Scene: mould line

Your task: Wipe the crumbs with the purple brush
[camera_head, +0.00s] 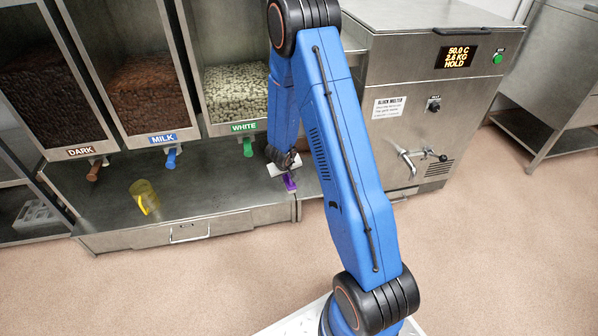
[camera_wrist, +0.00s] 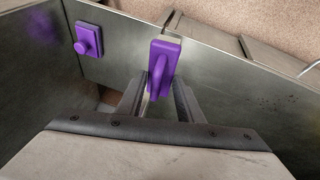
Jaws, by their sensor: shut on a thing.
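The purple brush (camera_wrist: 162,62) has a purple block with a raised handle and a pale strip at its far edge. My gripper (camera_wrist: 160,100) is shut on its handle, with one dark finger on each side. In the head view the brush (camera_head: 290,183) shows small below my gripper (camera_head: 283,163), near the front right of the steel counter. Whether it touches the counter is unclear. Small dark specks, likely crumbs (camera_wrist: 256,106), lie on the steel right of my gripper in the wrist view. I cannot make them out in the head view.
A purple square with a round knob (camera_wrist: 88,40) is on the steel left of the brush. A clear yellowish cup (camera_head: 145,197) stands on the counter (camera_head: 100,213) at left. Dispensers with blue (camera_head: 172,158) and green (camera_head: 248,148) levers hang behind. The block melter (camera_head: 400,120) stands right.

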